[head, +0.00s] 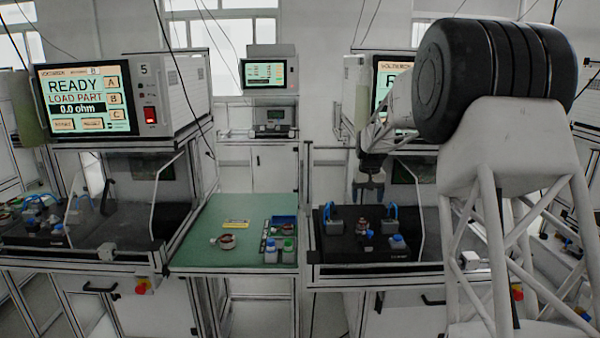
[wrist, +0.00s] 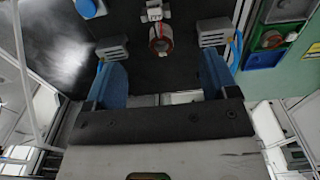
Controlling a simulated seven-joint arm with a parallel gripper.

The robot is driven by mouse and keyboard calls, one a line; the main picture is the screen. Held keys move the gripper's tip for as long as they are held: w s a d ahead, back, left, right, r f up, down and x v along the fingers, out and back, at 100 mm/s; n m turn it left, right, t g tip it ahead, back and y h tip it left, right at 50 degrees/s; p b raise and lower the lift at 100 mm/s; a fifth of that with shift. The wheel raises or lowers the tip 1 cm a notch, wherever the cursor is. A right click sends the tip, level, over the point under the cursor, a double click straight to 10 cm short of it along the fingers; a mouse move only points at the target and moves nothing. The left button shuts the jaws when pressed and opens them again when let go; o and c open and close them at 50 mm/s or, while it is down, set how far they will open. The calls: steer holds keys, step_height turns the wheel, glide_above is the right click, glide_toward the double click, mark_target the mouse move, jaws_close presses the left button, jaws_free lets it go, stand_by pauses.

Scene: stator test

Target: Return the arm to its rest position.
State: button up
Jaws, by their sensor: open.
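My gripper (head: 368,194) hangs fingers down inside the right test station, above its black fixture plate (head: 335,247). In the wrist view its two blue fingers (wrist: 162,78) are spread wide with nothing held between them. A small copper-coloured stator (wrist: 160,42) sits on the fixture beyond the fingertips, apart from them. It also shows in the head view (head: 363,228), below the gripper. My arm reaches in from the right, and its thick dark joint hides part of the right station's screen.
Grey blocks with blue cables (head: 337,221) stand on the fixture plate. The left station (head: 145,97) shows "READY".

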steer(key=s+a+r, duration=0.1)
steer(key=s+r, duration=0.3)
steer(key=s, duration=0.6)
steer(key=s+a+r+t, duration=0.1)
steer(key=s+r, duration=0.2)
steer(key=s, duration=0.7)
steer(key=s+a+r, duration=0.1)
steer(key=s+r, duration=0.3)
steer(key=s, duration=0.6)
steer(key=s+a+f, duration=0.1)
steer(key=s+f, duration=0.2)
steer(key=s, duration=1.2)
steer(key=s+a+f+t, duration=0.1)
steer(key=s+f, duration=0.3)
steer(key=s, duration=1.2)
steer(key=shift+s, duration=0.25)
steer(key=shift+f, duration=0.1)
